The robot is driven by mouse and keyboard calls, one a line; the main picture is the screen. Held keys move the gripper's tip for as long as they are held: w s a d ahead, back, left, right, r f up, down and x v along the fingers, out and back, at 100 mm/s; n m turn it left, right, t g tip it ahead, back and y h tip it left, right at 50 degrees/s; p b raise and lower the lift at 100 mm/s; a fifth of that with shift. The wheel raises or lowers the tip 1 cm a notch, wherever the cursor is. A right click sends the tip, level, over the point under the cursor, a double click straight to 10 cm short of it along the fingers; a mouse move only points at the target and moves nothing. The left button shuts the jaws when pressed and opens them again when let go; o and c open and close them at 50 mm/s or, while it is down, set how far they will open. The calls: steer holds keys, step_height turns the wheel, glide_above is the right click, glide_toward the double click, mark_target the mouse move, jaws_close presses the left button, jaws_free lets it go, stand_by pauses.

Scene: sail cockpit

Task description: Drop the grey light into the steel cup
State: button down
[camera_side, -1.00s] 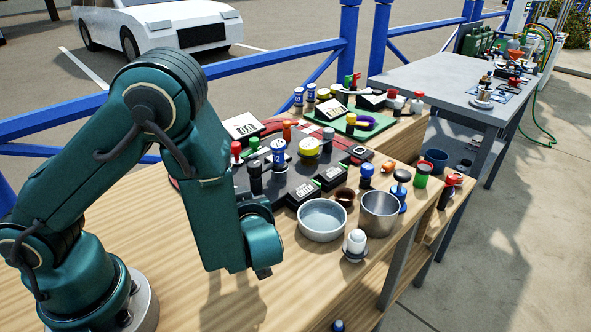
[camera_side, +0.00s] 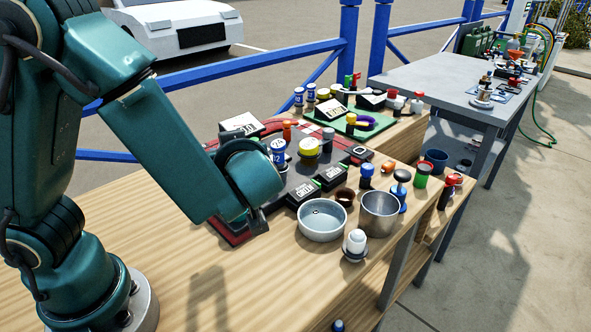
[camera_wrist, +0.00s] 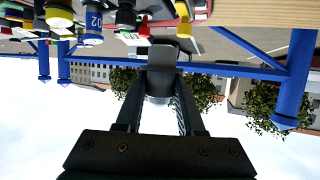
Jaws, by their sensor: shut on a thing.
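My gripper (camera_wrist: 160,80) is shut on a dark grey piece, which looks like the grey light (camera_wrist: 163,56), at its fingertips in the wrist view. In the side view my gripper (camera_side: 258,222) is near the left end of the dark panel, and the held piece cannot be made out there. The steel cup (camera_side: 380,213) stands upright on the wooden bench, to the right of my gripper and apart from it. The cup's inside looks empty from this angle.
A wide pale bowl (camera_side: 322,220) stands between my gripper and the cup. A white-topped piece (camera_side: 355,245) stands in front of the cup, and a blue knob (camera_side: 367,175) behind it. The dark panel (camera_side: 300,185) carries several coloured knobs. The near left bench is clear.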

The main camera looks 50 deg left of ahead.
stand_by(0.3)
steer(key=shift+w+d+f+t, duration=0.1)
steer(key=shift+w+d+t, duration=0.1)
steer(key=shift+t, duration=0.1)
steer(key=w+d+r+m+t+h, duration=0.3)
steer(key=w+d+m+t+h, duration=0.5)
steer(key=w+d, duration=1.15)
step_height(320, 180, down, 7)
steer(key=m+g, duration=0.1)
steer(key=shift+s+d+r+y, duration=0.2)
steer(key=shift+d+y, duration=0.1)
steer(key=shift+d, duration=0.1)
steer(key=shift+c, duration=2.2)
jaws_free()
